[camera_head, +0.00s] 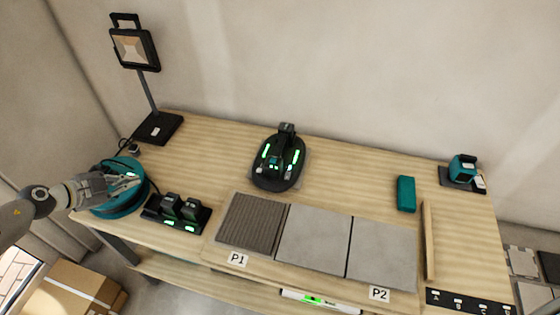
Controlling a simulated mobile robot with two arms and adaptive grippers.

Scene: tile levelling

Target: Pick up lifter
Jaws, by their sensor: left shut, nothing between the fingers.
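The lifter (262,180) appears to be the dark oval device with a raised handle and green lights, lying on a small tile at the back middle of the wooden table. My left gripper (136,180) is shut and empty. It is at the table's left end, over a round teal object (122,208), well to the left of the lifter. I cannot tell whether it touches the teal object. My right gripper is not in view.
A work lamp (158,128) stands at the back left. A dark charger (165,216) with two batteries sits between my left gripper and a row of tiles (315,238) at the front. A teal box (406,194), a wooden strip (428,240) and a teal device (462,168) are at right.

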